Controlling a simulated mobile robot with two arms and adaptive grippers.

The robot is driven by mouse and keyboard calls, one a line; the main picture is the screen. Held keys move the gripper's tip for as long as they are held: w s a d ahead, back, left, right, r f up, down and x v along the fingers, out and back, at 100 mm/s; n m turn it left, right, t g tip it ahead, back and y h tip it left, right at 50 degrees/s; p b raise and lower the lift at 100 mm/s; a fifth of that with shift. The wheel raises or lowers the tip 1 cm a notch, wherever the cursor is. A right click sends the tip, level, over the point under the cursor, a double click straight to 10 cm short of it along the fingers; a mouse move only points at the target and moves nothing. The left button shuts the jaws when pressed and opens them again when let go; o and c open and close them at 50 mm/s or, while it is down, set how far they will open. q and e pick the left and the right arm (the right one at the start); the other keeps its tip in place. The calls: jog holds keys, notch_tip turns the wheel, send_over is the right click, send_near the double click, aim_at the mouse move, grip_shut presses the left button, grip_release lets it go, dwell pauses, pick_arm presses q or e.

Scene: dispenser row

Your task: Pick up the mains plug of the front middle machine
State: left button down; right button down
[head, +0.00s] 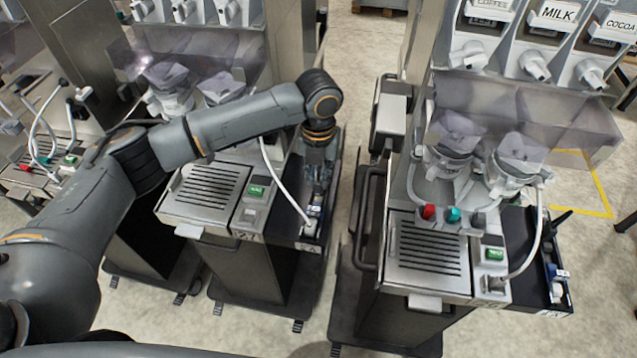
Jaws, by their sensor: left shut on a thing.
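The middle machine (208,228) stands left of centre, with a slatted drip tray and a green-lit switch. Its white cable (284,187) curves down to a dark side tray at its right edge. The white mains plug (311,222) is at the cable's end, at that tray. My left gripper (315,205) points down over the tray and is shut on the plug. The fingers are small and dark here, and they partly hide the plug. I cannot tell whether the plug is clear of the tray. My right gripper is not in view.
The right machine (430,285) has a red and a teal knob and its own cable and plug (556,290) at a side tray. Another machine (35,178) stands at far left. A narrow floor gap (338,225) separates the middle and right machines.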

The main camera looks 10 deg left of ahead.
pick_arm(q)
jog(key=s+d+r+b, duration=0.2)
jog(key=s+r+b, duration=0.1)
jog(key=s+r, duration=0.6)
jog(key=s, duration=0.4)
jog(key=shift+d+b, duration=0.15)
jog(key=shift+b, duration=0.15)
jog(key=shift+r+p, duration=1)
jog(key=shift+p, duration=0.3)
notch_tip(320, 180, up, 3)
jog(key=p, duration=0.3)
jog(key=shift+p, duration=0.4)
jog(key=shift+f, duration=0.1)
